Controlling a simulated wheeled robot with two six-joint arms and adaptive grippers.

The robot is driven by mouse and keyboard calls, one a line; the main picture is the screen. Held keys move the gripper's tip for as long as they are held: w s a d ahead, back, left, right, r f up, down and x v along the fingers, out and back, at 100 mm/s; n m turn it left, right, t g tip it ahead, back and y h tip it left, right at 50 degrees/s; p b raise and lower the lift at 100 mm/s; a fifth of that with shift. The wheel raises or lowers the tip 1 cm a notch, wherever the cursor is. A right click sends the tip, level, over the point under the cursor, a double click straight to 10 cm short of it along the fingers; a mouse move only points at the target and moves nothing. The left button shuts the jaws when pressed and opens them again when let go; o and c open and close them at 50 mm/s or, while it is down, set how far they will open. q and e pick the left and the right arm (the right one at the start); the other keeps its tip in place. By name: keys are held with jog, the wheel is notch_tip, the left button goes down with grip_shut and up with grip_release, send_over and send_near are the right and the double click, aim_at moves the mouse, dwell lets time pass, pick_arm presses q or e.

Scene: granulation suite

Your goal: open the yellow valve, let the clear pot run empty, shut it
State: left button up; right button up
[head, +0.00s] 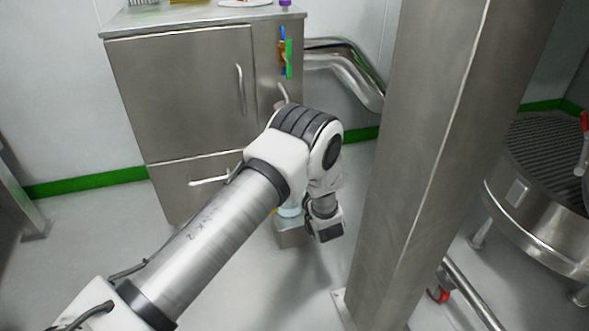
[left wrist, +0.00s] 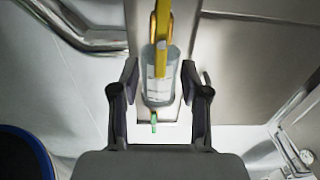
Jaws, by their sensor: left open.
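The clear pot (left wrist: 159,85) lies between my left fingers in the left wrist view, with a gap on each side. The yellow valve (left wrist: 163,40) shows as a long yellow bar crossing in front of the pot's upper part. My left gripper (left wrist: 160,68) is open and holds nothing. In the head view the pot (head: 289,211) is a small pale-blue patch, mostly hidden by my left arm. My left gripper (head: 327,232) points down to its right. How full the pot is, and whether the valve is open, I cannot tell. My right gripper is not in view.
A steel cabinet (head: 185,95) stands behind my arm, with coloured tools (head: 288,58) hanging on its front. A steel post (head: 425,150) rises close to the right of my gripper. A round grated vessel (head: 545,160) is at far right. Floor at left is clear.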

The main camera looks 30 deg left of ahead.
pick_arm(q)
jog(key=b+x, duration=0.1)
jog(key=x, duration=0.2)
jog(key=b+x, duration=0.1)
jog(key=x, duration=0.2)
jog(key=shift+a+f+b, duration=0.1)
jog(key=shift+f+b, duration=0.1)
jog(key=shift+b, duration=0.2)
jog(key=shift+w+a+r, duration=0.15)
jog(key=shift+w+a, duration=0.05)
grip_shut()
jog(key=shift+r, duration=0.1)
